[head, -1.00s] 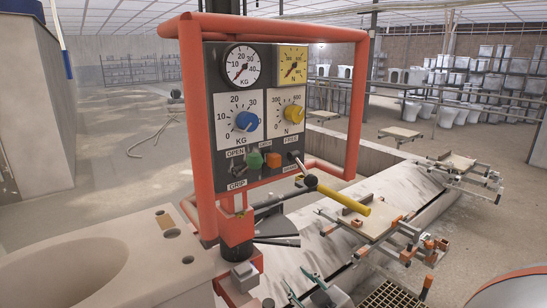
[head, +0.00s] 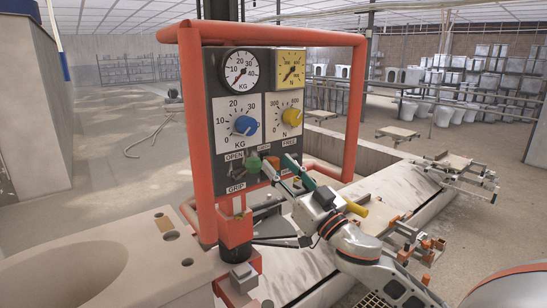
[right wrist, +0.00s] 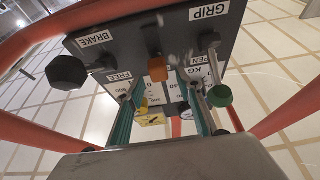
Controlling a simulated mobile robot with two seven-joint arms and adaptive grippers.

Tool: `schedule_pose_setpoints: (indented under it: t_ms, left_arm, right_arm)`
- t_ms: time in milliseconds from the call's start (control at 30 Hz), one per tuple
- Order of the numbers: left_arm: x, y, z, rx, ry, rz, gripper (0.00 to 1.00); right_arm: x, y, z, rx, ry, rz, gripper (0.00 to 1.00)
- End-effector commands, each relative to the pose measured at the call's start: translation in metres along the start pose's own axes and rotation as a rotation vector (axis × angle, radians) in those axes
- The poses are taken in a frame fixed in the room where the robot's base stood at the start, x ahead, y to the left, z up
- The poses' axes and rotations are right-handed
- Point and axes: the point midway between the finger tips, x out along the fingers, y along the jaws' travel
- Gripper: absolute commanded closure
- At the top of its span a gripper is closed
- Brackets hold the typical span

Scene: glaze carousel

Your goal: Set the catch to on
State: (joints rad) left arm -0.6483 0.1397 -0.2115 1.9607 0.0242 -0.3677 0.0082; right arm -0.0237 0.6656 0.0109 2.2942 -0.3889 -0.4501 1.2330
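The control panel (head: 222,150) stands upright in an orange-red tube frame. An orange switch cap (head: 273,161) sits low on it between the OPEN/GRIP and FREE/BRAKE labels; it may be the catch, but its own labels are not readable. In the right wrist view the orange cap (right wrist: 158,69) lies between the fingertips of my right gripper (right wrist: 160,82), with gaps on both sides. The right gripper also shows in the head view (head: 277,162), open and close to the panel, covering part of its lower right. My left gripper is not in view.
A green knob (right wrist: 220,96) is beside one finger and a black ball knob (right wrist: 66,72) is off the other side. A blue dial (head: 245,125) and a yellow dial (head: 292,116) sit above. The tube frame (head: 357,110) surrounds the panel closely.

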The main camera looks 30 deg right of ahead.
Motion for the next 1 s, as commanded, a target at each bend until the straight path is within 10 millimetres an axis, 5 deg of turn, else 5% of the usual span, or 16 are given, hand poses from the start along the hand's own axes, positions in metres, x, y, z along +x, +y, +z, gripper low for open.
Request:
schedule_pose_setpoints:
  t_ms: [233, 633, 767, 1000]
  left_arm:
    - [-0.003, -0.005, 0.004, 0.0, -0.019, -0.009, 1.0]
    - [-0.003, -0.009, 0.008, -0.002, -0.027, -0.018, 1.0]
    - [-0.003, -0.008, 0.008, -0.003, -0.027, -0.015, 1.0]
    - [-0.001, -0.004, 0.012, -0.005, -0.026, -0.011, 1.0]
  right_arm:
    - [0.026, 0.0, 0.0, -0.002, 0.0, 0.0, 0.64]
    - [0.031, 0.0, 0.001, -0.002, -0.002, 0.001, 0.64]
    - [0.031, 0.0, 0.001, -0.002, -0.002, 0.001, 0.98]
    - [0.029, 0.0, 0.007, 0.001, -0.002, 0.001, 1.0]
